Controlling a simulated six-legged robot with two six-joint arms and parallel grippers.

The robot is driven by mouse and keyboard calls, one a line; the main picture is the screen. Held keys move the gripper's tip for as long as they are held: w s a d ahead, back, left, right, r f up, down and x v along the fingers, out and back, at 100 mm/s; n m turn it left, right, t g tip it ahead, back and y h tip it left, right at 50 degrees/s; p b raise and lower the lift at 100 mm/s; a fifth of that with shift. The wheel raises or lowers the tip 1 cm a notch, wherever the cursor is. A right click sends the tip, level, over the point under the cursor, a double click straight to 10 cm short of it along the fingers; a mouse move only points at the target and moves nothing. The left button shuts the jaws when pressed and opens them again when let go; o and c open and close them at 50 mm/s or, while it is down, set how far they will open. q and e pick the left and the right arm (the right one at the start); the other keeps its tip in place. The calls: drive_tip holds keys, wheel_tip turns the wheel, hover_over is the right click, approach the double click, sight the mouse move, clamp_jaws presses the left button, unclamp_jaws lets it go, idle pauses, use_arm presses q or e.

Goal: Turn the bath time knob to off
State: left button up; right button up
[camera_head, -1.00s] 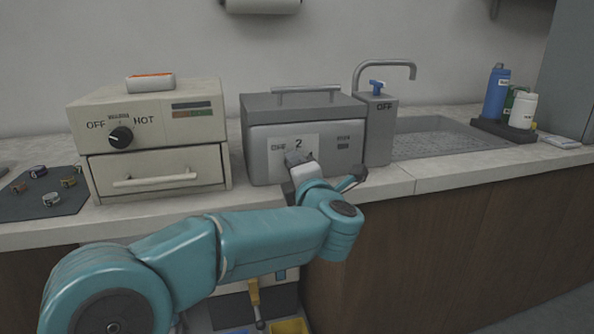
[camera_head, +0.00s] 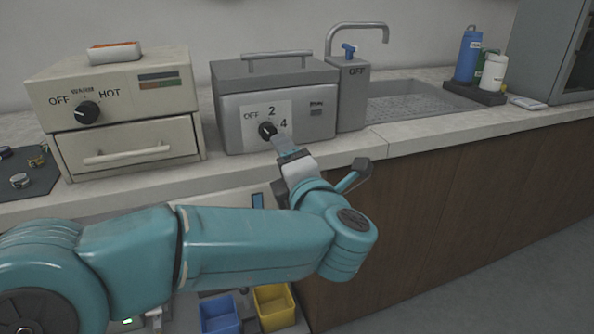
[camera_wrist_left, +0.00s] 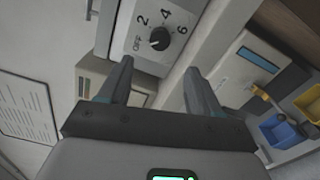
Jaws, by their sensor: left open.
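The bath time knob (camera_head: 267,130) is a small round black knob on the white label plate of the grey box (camera_head: 232,126). In the left wrist view the knob (camera_wrist_left: 160,38) shows whole, ringed by OFF, 2, 4 and 6. I cannot tell for sure which mark it points to. My left gripper (camera_head: 281,143) is just below and right of the knob in the head view. In the left wrist view its two fingers (camera_wrist_left: 158,80) are spread, with nothing between them, and the knob lies beyond the tips. My right gripper is not in view.
A cream oven box (camera_head: 125,158) with its own black OFF-to-HOT knob (camera_head: 86,113) stands left of the grey box. A tap (camera_head: 357,26) and sink (camera_head: 415,105) are to the right. Blue (camera_head: 220,316) and yellow (camera_head: 273,306) bins sit low below the counter.

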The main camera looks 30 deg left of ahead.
use_arm(q)
drive_tip(key=v, duration=0.6)
drive_tip(key=shift+p, duration=0.3)
